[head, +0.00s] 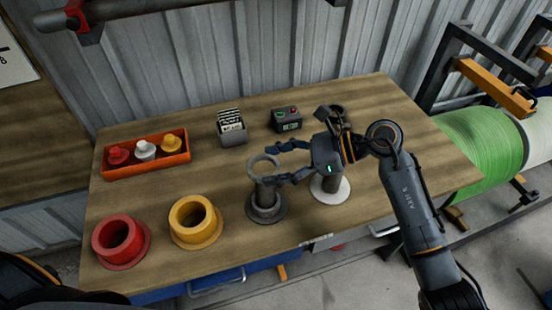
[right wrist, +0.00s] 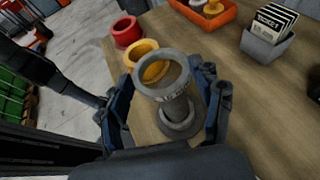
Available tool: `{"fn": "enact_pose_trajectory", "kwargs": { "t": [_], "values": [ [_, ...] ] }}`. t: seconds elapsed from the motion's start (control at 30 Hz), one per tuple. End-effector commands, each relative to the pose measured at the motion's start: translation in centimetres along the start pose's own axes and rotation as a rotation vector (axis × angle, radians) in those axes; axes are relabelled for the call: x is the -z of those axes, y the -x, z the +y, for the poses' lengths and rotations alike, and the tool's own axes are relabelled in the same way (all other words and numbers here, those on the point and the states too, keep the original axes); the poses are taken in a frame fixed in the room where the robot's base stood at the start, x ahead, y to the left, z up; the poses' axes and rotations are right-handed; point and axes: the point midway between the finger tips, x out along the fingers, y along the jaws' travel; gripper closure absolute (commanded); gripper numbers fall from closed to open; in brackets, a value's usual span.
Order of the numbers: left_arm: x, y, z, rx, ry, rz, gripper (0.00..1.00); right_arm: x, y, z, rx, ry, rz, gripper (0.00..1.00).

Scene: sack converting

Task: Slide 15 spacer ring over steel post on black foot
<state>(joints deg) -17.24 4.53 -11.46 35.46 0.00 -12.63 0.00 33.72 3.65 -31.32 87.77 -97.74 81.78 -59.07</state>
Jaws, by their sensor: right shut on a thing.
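The grey spacer ring (head: 264,161) is held in my right gripper (head: 268,166), whose two fingers are shut on its opposite sides. The ring is at the top of the steel post (head: 265,194), which stands upright on the dark round foot (head: 268,211). In the right wrist view the ring (right wrist: 160,93) is close to the camera, with the post (right wrist: 178,111) and its foot (right wrist: 181,129) below it. I cannot tell whether the post's tip is inside the ring. My left gripper is not in view.
A second post on a white foot (head: 341,191) stands under my right wrist. An orange tray (head: 150,167), a card holder (head: 232,134) and a small device (head: 286,120) stand behind.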

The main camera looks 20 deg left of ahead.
Motion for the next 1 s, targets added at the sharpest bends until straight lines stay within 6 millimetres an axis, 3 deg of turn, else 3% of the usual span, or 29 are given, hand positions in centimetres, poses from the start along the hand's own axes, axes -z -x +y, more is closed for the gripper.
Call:
{"fn": "enact_pose_trajectory", "kwargs": {
  "t": [1.0],
  "values": [
    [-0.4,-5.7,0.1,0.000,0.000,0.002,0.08,5.6,-2.3,0.0,0.000,0.002,-0.001,0.73]
  ]
}}
